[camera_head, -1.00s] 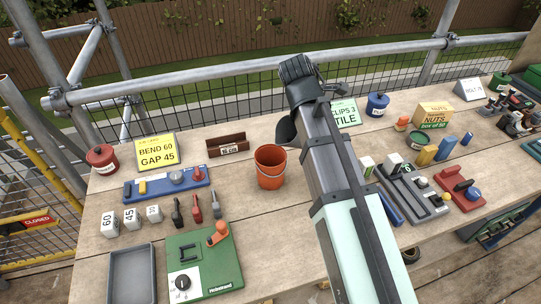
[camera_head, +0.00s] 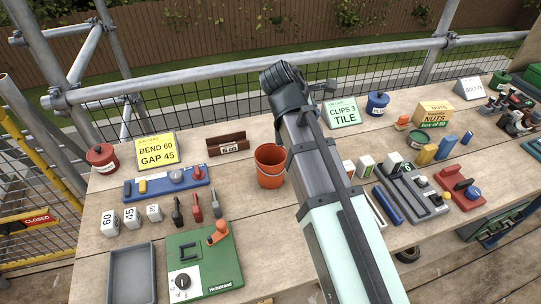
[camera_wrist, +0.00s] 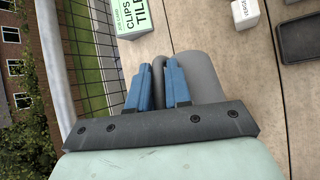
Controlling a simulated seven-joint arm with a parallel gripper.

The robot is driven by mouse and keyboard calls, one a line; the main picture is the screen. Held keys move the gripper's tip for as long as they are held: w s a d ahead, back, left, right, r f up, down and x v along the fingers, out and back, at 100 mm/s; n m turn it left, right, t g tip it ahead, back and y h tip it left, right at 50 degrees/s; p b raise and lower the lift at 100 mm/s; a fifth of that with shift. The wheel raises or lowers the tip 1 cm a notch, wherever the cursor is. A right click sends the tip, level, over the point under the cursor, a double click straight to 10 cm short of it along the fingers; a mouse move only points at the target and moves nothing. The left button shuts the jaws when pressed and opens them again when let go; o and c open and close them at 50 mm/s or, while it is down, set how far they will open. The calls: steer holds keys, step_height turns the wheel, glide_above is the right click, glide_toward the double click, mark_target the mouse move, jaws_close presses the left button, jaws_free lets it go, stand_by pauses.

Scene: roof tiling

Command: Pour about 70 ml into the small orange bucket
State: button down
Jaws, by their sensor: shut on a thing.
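The small orange bucket (camera_head: 269,172) stands upright on the wooden bench, left of my arm in the head view. Its mouth faces up and its right edge lies close to the arm's outline. I cannot tell how much it holds. In the wrist view my gripper (camera_wrist: 158,82) has two blue fingers shut on a smooth grey rounded thing (camera_wrist: 203,72). Only part of this grey thing shows, so its mouth and contents cannot be seen. In the head view my arm hides the fingers and the grey thing cannot be made out clearly. No pouring liquid shows.
A brown tray (camera_head: 228,144) stands behind the bucket. A yellow card (camera_head: 157,150) and a red pot (camera_head: 102,157) are at the left. A blue tool board (camera_head: 167,184) and green machine (camera_head: 203,262) lie in front-left. A green card (camera_head: 341,113) stands behind my arm; several tools fill the right.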

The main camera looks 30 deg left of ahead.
steer(key=shift+s+a+t+h, duration=0.25)
steer(key=shift+s+t+h, duration=0.1)
steer(key=shift+t, duration=0.25)
steer(key=shift+s+a+r+p, duration=0.1)
steer(key=shift+s+a+p, duration=0.1)
steer(key=shift+p, duration=0.75)
stand_by(0.5)
steer(key=shift+s+a+r+t+h+p, duration=0.3)
steer(key=shift+s+t+p, duration=0.15)
steer(key=shift+s+t, duration=0.15)
stand_by(0.8)
steer(key=shift+w+d+f+g, duration=0.25)
steer(key=shift+w+d+g, duration=0.1)
steer(key=shift+w, duration=0.25)
steer(key=shift+w+d+g+y, duration=0.25)
steer(key=shift+w+g+y, duration=0.3)
steer(key=shift+g, duration=0.1)
steer(key=shift+w+d, duration=0.1)
steer(key=shift+d, duration=0.05)
steer(key=shift+f+g, duration=0.3)
steer(key=shift+g, duration=0.1)
steer(key=shift+w+d+f+g+y, duration=0.25)
steer(key=shift+w+f+g+y, duration=0.1)
steer(key=shift+f+g+y, duration=0.2)
steer(key=shift+w+d+f+g+y+b, duration=0.1)
steer(key=shift+w+g+y+b, duration=0.15)
steer(key=shift+g+b, duration=0.15)
